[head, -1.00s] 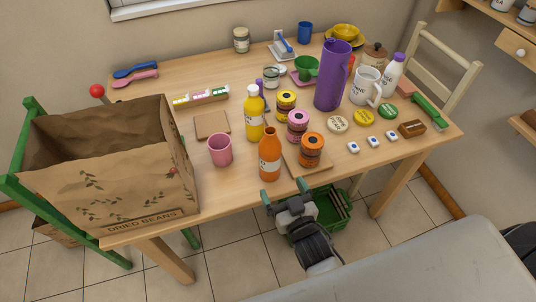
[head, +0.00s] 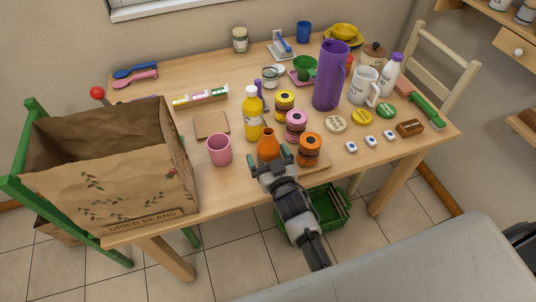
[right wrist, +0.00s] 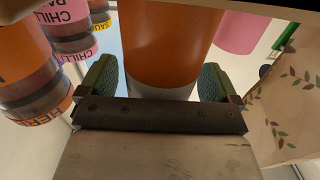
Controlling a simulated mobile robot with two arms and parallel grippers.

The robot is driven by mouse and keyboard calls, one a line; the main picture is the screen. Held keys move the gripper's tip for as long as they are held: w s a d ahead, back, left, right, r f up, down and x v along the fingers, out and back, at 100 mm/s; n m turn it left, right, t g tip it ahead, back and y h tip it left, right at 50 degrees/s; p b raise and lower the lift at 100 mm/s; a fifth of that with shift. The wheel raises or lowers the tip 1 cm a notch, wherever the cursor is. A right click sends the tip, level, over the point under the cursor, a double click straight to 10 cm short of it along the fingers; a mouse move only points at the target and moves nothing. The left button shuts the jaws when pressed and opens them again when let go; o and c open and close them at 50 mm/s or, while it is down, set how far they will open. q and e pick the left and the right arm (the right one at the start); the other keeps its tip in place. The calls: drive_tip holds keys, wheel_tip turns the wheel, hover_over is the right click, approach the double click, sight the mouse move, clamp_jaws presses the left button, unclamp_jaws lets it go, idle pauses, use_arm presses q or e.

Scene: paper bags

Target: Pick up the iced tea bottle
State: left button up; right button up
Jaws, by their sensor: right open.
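An orange-brown bottle (head: 268,143), which I take for the iced tea, stands upright at the table's front edge; its label text cannot be read. My right gripper (head: 268,160) is at the near side of this bottle and hides its lower part in the head view. In the right wrist view the gripper (right wrist: 157,82) is open, and the bottle (right wrist: 165,40) fills the space ahead of and between its two green fingers. I cannot tell whether either finger touches it. My left gripper is not in view.
An orange-lidded jar (head: 309,150) stands close right of the bottle, with a pink-lidded jar (head: 296,125) behind it. A yellow bottle (head: 253,118) is just behind, a pink cup (head: 219,150) to the left. A large paper bag (head: 110,170) stands at far left.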

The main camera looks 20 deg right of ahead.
drive_tip(key=shift+r, duration=0.1)
drive_tip(key=c, duration=1.1)
